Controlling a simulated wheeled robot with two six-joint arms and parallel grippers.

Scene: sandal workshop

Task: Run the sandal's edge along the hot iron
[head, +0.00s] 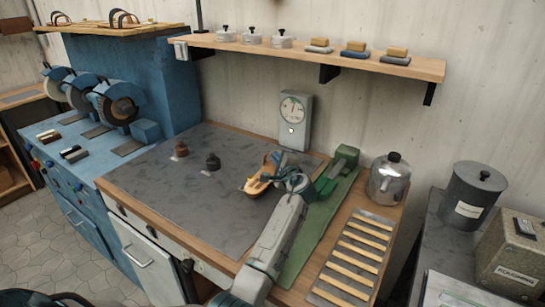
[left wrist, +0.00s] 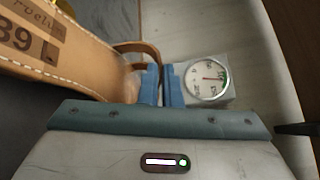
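The tan sandal (head: 257,185) is in the middle of the head view, above or on the dark grey mat. It fills the upper left of the left wrist view (left wrist: 75,58), with pale edge stitching and a stamped "39 L". My left gripper (head: 278,172) is at the sandal's right side. Its blue fingers (left wrist: 160,84) are close together on the sandal's brown strap. Whether the sandal touches the mat is not clear. The dial unit (head: 293,118) stands upright behind it and also shows in the wrist view (left wrist: 208,80). I cannot clearly make out the iron. My right gripper is not visible.
A green tool (head: 338,168) lies right of my gripper on a green strip. A shelf (head: 400,66) overhangs behind.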

